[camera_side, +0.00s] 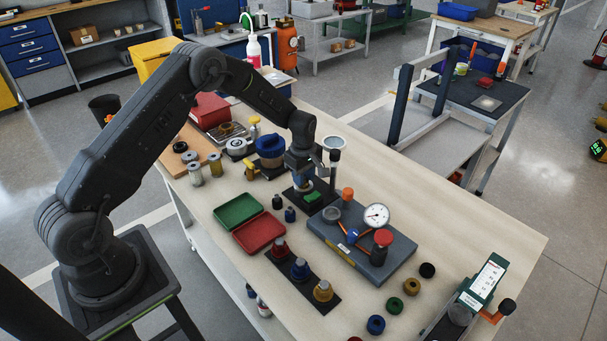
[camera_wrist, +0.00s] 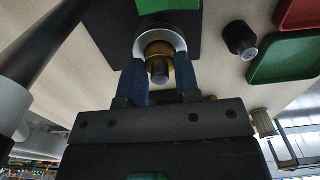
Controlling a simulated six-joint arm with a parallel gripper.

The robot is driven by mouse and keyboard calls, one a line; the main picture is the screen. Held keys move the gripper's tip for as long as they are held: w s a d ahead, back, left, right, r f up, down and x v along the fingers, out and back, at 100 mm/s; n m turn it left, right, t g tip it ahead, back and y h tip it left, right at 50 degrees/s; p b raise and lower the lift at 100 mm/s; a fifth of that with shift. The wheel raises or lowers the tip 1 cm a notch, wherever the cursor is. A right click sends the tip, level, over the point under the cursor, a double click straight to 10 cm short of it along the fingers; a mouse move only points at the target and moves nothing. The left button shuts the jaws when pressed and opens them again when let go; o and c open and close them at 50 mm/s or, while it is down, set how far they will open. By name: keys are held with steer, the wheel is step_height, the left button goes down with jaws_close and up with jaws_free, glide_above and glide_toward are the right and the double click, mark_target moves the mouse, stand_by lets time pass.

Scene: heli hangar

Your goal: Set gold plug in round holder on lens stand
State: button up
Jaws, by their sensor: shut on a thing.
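My gripper (camera_side: 306,176) is over the black base of the lens stand (camera_side: 318,200), whose post carries a round lens (camera_side: 334,142). In the wrist view, my gripper's two blue fingers (camera_wrist: 160,85) are shut on the gold plug (camera_wrist: 157,50), which has a grey stem. The plug sits at the mouth of the pale round holder (camera_wrist: 178,40), with the ring around it. How deep it is seated cannot be told. In the side view my gripper hides the plug and most of the holder.
A dark pressure-gauge block (camera_side: 362,240) stands right of the lens stand. Green (camera_side: 237,210) and red (camera_side: 259,231) trays lie left of it, with small dark plugs (camera_side: 290,214) close by. A black strip (camera_side: 301,271) in front holds red, blue and gold-coloured pieces.

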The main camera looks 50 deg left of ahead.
steer(key=o, duration=1)
steer(key=shift+c, duration=0.2)
steer(key=shift+r, duration=3.45)
